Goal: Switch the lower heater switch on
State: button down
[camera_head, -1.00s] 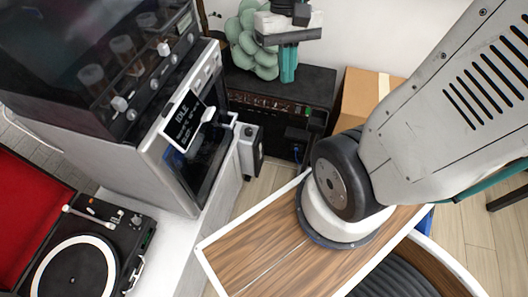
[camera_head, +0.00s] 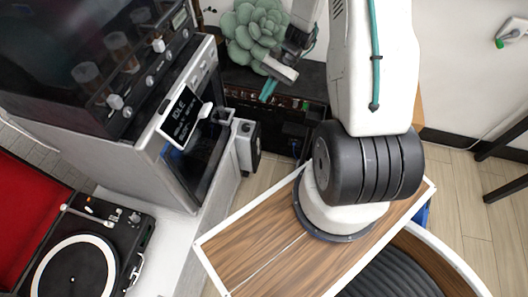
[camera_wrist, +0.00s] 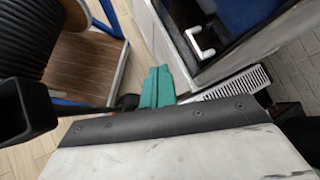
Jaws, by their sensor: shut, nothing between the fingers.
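A dark machine (camera_head: 95,60) with a smoky window stands at the upper left in the head view. Its angled front panel has a row of round knobs and two paler, protruding knobs, an upper one (camera_head: 158,46) and a lower one (camera_head: 115,102). I cannot tell which part is the lower heater switch; no label is readable. My gripper (camera_head: 268,90) has teal fingers and is right of the machine, apart from it, over the dark box. In the wrist view the fingers (camera_wrist: 158,88) are together, with nothing visible between them.
Below the dark machine is a grey unit with a display (camera_head: 182,118) reading IDLE and a dark door. A turntable (camera_head: 75,265) is at lower left. A black box (camera_head: 285,105) and green plant (camera_head: 252,35) are behind my gripper. Wooden floor shows at right.

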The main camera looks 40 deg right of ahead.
jog(key=w+d+f+m+t+y, duration=0.1)
jog(key=d+f+m+t, duration=0.15)
jog(key=f, duration=0.65)
jog(key=d+f+m+t, duration=0.1)
jog(key=f+m, duration=0.3)
jog(key=f, duration=0.5)
jog(key=m+t+h, duration=0.4)
jog(key=m+h, duration=0.2)
jog(key=m, duration=0.3)
send_near(258, 151)
jog(key=s+d, duration=0.5)
jog(key=w+a+r+x, duration=0.1)
jog(key=x, duration=1.2)
jog(key=shift+w+r, duration=0.35)
jog(key=shift+r, duration=0.05)
jog(key=shift+a, duration=0.15)
